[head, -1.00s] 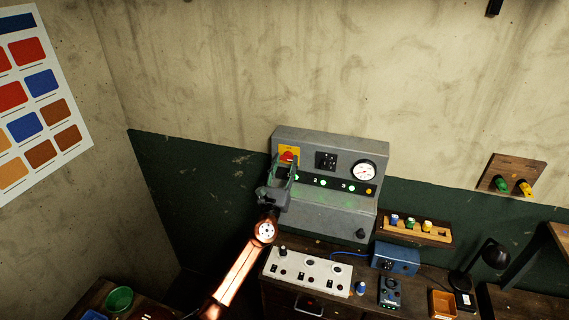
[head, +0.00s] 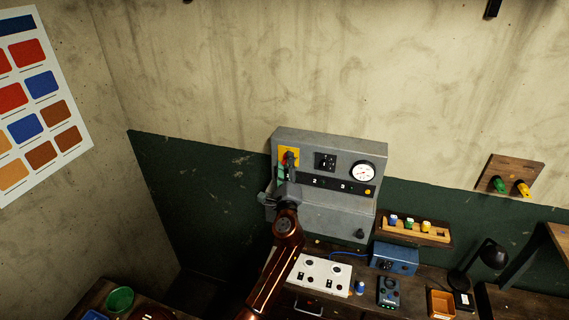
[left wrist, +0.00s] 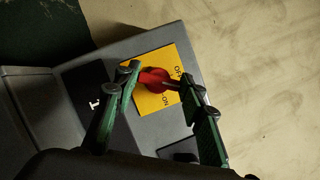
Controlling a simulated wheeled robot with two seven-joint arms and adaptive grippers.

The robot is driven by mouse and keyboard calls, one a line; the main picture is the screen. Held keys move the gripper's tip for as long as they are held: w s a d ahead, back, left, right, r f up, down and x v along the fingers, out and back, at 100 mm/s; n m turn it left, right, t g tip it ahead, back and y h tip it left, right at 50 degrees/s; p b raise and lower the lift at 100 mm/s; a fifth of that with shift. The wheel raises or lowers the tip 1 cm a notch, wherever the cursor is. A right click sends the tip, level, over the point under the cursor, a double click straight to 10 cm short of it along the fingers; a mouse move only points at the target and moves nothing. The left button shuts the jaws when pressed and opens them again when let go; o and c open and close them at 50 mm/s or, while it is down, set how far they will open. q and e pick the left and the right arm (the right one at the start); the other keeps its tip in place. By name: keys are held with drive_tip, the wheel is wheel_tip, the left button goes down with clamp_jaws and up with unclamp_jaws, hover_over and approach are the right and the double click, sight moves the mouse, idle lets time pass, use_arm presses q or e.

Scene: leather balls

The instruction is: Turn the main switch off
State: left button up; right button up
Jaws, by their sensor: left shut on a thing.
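The main switch is a red rotary knob (left wrist: 153,79) on a yellow plate (left wrist: 148,108) with "OFF" and "ON" lettering, seen in the left wrist view. In the head view the yellow plate (head: 283,152) is at the upper left of the grey control panel (head: 330,208), with the knob mostly hidden by my gripper. My left gripper (left wrist: 164,81) has its green fingers on either side of the knob and is shut on it. It also shows in the head view (head: 290,160). My right gripper is not in view.
Below are a white switch box (head: 318,272), a blue box (head: 395,258) and a rack of coloured pegs (head: 440,234). A desk lamp (head: 494,254) stands right.

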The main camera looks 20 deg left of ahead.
use_arm(q)
drive_tip(key=n, duration=0.2)
drive_tip(key=n+g+p, duration=0.1)
drive_tip(key=n, duration=0.1)
drive_tip(key=shift+r+g+y, duration=0.15)
drive_tip(key=shift+g+y, duration=0.15)
drive_tip(key=shift+n+g+p, duration=0.6)
drive_tip(key=shift+n+p, duration=0.15)
drive_tip(key=shift+n, duration=0.85)
drive_tip(key=o, duration=1.2)
drive_tip(key=shift+c, duration=0.2)
drive_tip(key=v, duration=0.7)
drive_tip(key=shift+s, duration=0.25)
